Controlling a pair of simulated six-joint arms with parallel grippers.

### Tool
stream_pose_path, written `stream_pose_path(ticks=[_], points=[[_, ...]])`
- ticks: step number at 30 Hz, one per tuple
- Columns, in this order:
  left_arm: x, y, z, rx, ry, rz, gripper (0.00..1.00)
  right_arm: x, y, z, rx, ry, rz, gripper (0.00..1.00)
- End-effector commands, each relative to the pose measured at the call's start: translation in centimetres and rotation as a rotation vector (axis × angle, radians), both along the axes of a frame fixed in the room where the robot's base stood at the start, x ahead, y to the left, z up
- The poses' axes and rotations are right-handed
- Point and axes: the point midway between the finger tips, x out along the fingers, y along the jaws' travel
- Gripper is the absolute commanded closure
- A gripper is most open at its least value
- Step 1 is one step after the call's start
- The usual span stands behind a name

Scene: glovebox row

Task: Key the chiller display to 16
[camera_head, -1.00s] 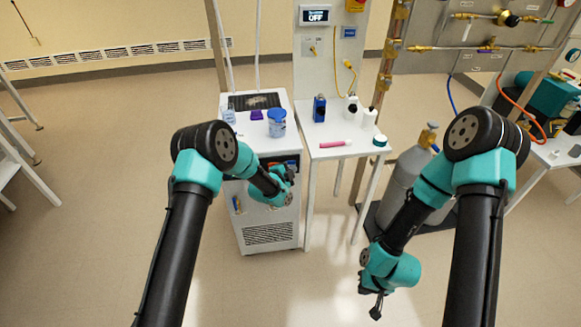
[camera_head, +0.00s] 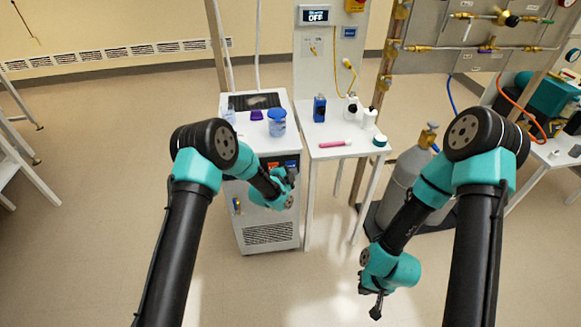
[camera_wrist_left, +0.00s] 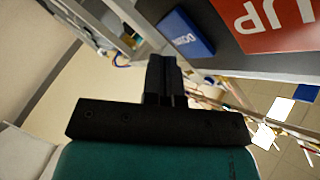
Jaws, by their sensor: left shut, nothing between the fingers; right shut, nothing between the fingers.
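The chiller (camera_head: 240,222) is a white floor cabinet with a dark front panel below its top edge. A red key marked UP (camera_wrist_left: 272,20) shows large at the upper right of the left wrist view. A smaller blue key (camera_wrist_left: 185,34) is beside it, its lettering blurred. My left gripper (camera_head: 287,178) is just in front of the panel. Its shut, empty fingers (camera_wrist_left: 165,62) point near the blue key; I cannot tell if they touch. The chiller's number readout is not legible. My right gripper (camera_head: 377,309) is shut and empty, low over the floor.
A blue-lidded jar (camera_head: 277,125) stands on the chiller top. The white side table (camera_head: 330,150) holds bottles and a pink item. A wall display (camera_head: 314,15) reads OFF. A grey gas cylinder (camera_head: 405,180) stands behind my right arm. Floor in front is clear.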

Motion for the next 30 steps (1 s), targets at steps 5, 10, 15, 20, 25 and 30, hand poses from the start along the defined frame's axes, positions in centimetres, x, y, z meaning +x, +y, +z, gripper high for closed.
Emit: stream_pose_path(ticks=[5,10,15,20,25,30], points=[[-0.3,-0.1,0.0,0.000,0.000,0.000,1.00,0.0,0.0,0.0,0.000,0.000,0.000,1.00],[-1.4,-0.3,0.0,-0.001,0.003,-0.001,1.00,0.0,0.0,0.0,0.000,0.000,0.000,1.00],[-2.7,-0.5,0.0,0.000,0.001,-0.002,1.00,0.0,0.0,0.0,0.000,0.000,0.000,1.00],[-4.0,-0.8,0.0,0.000,0.002,-0.001,1.00,0.0,0.0,0.0,0.000,0.000,0.000,1.00],[-4.8,-0.9,0.0,0.000,0.000,0.000,1.00,0.0,0.0,0.0,0.000,0.000,0.000,1.00],[-4.9,-0.9,0.0,0.000,0.000,0.000,1.00,0.0,0.0,0.0,0.000,0.000,0.000,1.00]])
